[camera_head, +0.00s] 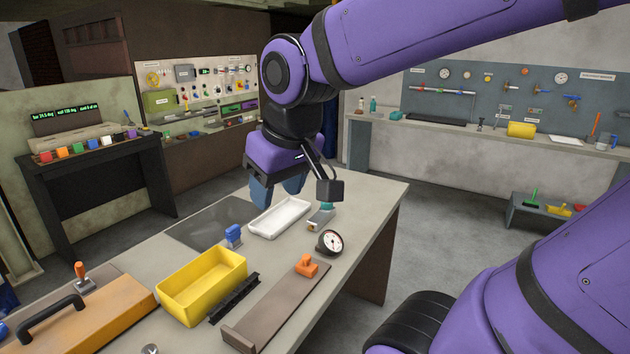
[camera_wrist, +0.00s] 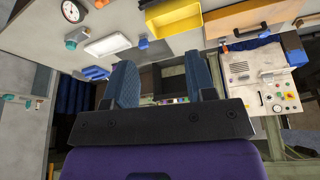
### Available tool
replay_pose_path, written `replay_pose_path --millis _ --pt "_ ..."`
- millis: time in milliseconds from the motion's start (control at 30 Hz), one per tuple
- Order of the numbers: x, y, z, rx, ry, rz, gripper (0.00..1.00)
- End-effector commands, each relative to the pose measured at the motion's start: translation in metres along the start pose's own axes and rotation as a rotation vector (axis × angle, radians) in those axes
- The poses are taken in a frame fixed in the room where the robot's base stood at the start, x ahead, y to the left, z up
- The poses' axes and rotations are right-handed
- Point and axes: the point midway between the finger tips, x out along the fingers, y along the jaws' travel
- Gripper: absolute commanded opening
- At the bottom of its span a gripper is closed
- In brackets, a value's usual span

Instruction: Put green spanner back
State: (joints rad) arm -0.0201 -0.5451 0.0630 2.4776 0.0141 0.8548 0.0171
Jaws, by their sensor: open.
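I cannot make out a green spanner for certain in either view. A small teal-green item (camera_head: 327,206) lies on the workbench (camera_head: 375,200) beside the white tray (camera_head: 281,217), partly behind my wrist camera. Its shape is too small to tell; a similar teal patch (camera_wrist: 71,45) shows in the wrist view. My gripper (camera_head: 278,196) hangs above the far part of the workbench, over the white tray's back end as seen here. Its two blue fingers are apart, and in the wrist view my gripper (camera_wrist: 162,88) has nothing between them.
On the workbench stand a yellow bin (camera_head: 204,291), a black rack (camera_head: 234,297), a blue block (camera_head: 233,235), a dial gauge (camera_head: 330,242) and an orange piece (camera_head: 306,265) on a brown board (camera_head: 277,312). A wall bench (camera_head: 480,138) stands behind. Floor between is clear.

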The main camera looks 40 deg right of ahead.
Motion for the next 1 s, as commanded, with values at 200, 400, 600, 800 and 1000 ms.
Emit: replay_pose_path --millis 200,400,600,800,1000 --pt "-0.03 0.016 0.034 0.042 0.082 0.006 0.51" --pt "-0.038 0.021 0.047 0.056 0.107 0.007 0.51" --pt "-0.038 0.022 0.048 0.056 0.107 0.006 0.51" --pt "-0.038 0.022 0.047 0.056 0.107 0.006 0.51" --pt "-0.038 0.022 0.047 0.056 0.107 0.006 0.51"
